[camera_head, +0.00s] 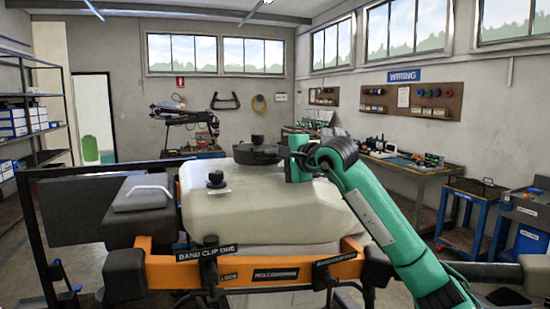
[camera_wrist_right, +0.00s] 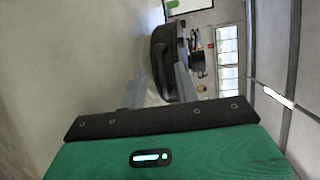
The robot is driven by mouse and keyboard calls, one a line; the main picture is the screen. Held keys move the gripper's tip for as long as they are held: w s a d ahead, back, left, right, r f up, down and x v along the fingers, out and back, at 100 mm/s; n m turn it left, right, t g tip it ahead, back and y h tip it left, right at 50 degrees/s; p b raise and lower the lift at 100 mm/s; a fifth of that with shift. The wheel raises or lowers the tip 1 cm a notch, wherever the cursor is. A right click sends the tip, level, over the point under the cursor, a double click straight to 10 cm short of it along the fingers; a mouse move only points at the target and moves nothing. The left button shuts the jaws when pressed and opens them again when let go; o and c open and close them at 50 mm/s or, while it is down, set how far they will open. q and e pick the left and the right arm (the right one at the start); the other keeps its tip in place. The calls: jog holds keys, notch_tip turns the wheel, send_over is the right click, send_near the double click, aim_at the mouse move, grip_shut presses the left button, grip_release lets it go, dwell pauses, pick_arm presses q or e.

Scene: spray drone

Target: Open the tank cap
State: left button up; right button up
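The large off-white tank (camera_head: 270,210) of the spray drone fills the middle of the head view. Its wide black tank cap (camera_head: 256,154), with a knob on top, sits at the back of the tank's upper face. My right gripper (camera_head: 286,160) reaches in from the right, level with the cap and close to its right side. In the right wrist view, the gripper's two grey fingers (camera_wrist_right: 158,82) stand apart, with the black cap (camera_wrist_right: 162,50) at their tips. Whether they touch it is unclear. My left gripper is not in view.
A smaller black cap (camera_head: 216,180) stands on the tank's front left. An orange frame bar (camera_head: 165,272) with black clips runs along the front. A dark grey box (camera_head: 140,208) sits left of the tank. Workbench (camera_head: 425,170) and blue carts (camera_head: 470,215) stand at the right.

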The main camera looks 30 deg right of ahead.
grip_shut()
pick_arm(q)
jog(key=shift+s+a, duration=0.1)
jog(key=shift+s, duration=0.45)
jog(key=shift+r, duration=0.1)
pick_arm(e)
jog(key=shift+r, duration=0.1)
